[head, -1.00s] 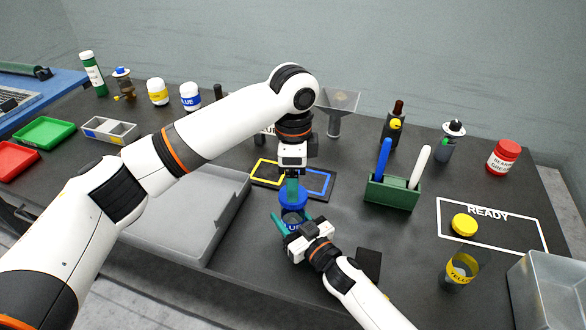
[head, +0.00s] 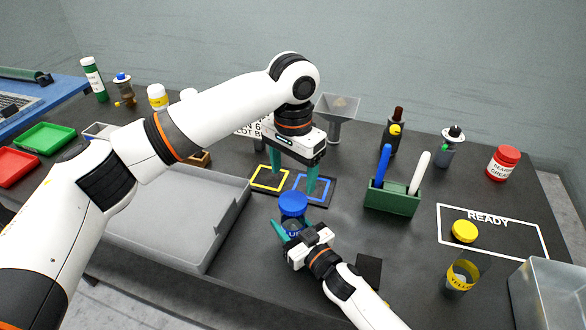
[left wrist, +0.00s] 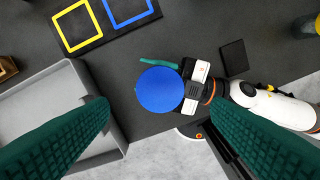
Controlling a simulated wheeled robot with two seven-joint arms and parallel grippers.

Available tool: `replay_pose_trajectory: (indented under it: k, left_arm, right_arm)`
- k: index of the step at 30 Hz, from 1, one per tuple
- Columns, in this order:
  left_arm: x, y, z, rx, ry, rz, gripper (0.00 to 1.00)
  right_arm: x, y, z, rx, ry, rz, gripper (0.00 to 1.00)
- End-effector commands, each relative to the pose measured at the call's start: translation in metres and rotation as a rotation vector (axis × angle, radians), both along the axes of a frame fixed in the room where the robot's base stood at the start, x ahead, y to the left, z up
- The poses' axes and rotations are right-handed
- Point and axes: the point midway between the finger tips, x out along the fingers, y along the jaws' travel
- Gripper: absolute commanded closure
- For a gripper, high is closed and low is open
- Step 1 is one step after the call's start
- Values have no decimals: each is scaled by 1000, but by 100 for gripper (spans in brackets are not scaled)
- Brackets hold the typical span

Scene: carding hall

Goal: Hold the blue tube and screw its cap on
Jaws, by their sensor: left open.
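The blue cap (head: 293,204) sits on top of the blue tube (head: 294,231), which stands upright near the table's front. From above in the left wrist view, the round cap (left wrist: 160,90) hides the tube; how tightly it is seated cannot be told. My right gripper (head: 293,229) has its teal fingers around the tube, below the cap, and appears shut on it; one finger is partly hidden. My left gripper (head: 294,190) is open and empty, fingers pointing down, above and behind the cap and clear of it.
A board with yellow and blue squares (head: 292,185) lies behind the tube. A grey tray (head: 185,215) is to the left, a green pen holder (head: 392,197) to the right. A yellow cap (head: 464,231) lies in the READY frame; a yellow-labelled tube (head: 461,272) stands nearer.

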Motion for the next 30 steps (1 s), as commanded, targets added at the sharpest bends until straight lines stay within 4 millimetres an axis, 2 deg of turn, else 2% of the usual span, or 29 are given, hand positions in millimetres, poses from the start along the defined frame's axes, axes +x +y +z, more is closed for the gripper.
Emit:
replay_pose_trajectory:
  k: [16,21,29,30]
  left_arm:
    - [0,0,-71,2,1,0,27]
    - [0,0,-79,1,1,-1,27]
    - [0,0,-79,1,1,-1,27]
    - [0,0,-79,1,1,-1,34]
  right_arm:
    - [0,0,0,1,-1,0,100]
    - [0,0,0,1,-1,0,100]
    - [0,0,0,1,-1,0,100]
    - [0,0,0,1,-1,0,100]
